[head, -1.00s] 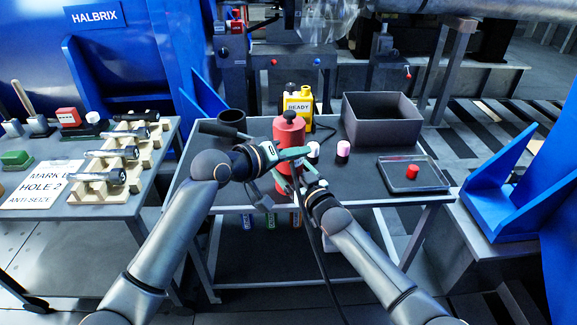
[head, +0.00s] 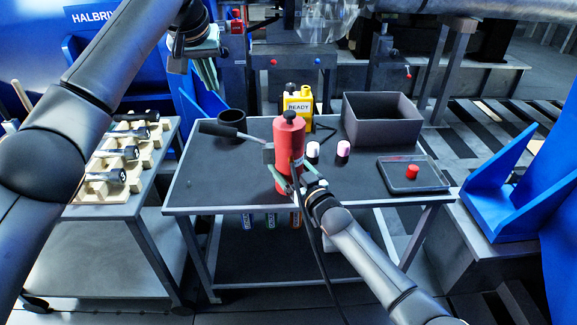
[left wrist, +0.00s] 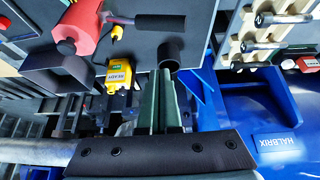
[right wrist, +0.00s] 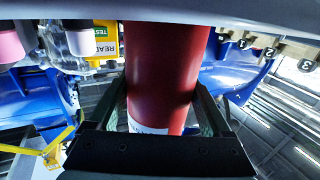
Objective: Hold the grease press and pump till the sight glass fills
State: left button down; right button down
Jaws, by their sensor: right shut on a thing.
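The red grease press (head: 289,150) stands upright at the front of the middle table, with a black knob on top. Its lever with a black grip (head: 219,130) sticks out to the left. My right gripper (head: 291,187) is shut around the lower press body; the red body (right wrist: 166,75) fills the space between its fingers in the right wrist view. My left gripper (head: 207,72) is raised at the upper left, away from the press. In the left wrist view its fingers (left wrist: 161,90) are together and empty. A clear vessel (head: 325,20) shows at the top; I cannot tell any fill level.
A yellow box marked READY (head: 298,107), black cup (head: 232,119), grey bin (head: 382,120), two small capped jars and a tray (head: 430,176) with a red piece share the table (head: 240,190). The left table holds several tools in racks (head: 120,165). A hose hangs before the press.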

aim_at(211, 127)
pick_arm(q)
jog(key=shift+w+a+f, duration=0.1)
jog(key=shift+a+f, duration=0.2)
jog(key=shift+f, duration=0.75)
jog(key=shift+s+a+f, duration=0.1)
jog(key=shift+a+f, duration=0.15)
jog(key=shift+f, duration=0.75)
jog(key=shift+w+a+f, duration=0.1)
jog(key=shift+a+f, duration=0.2)
jog(key=shift+f, duration=0.75)
jog(key=shift+d+f, duration=0.1)
jog(key=shift+f, duration=2.35)
jog(key=shift+r, duration=2.35)
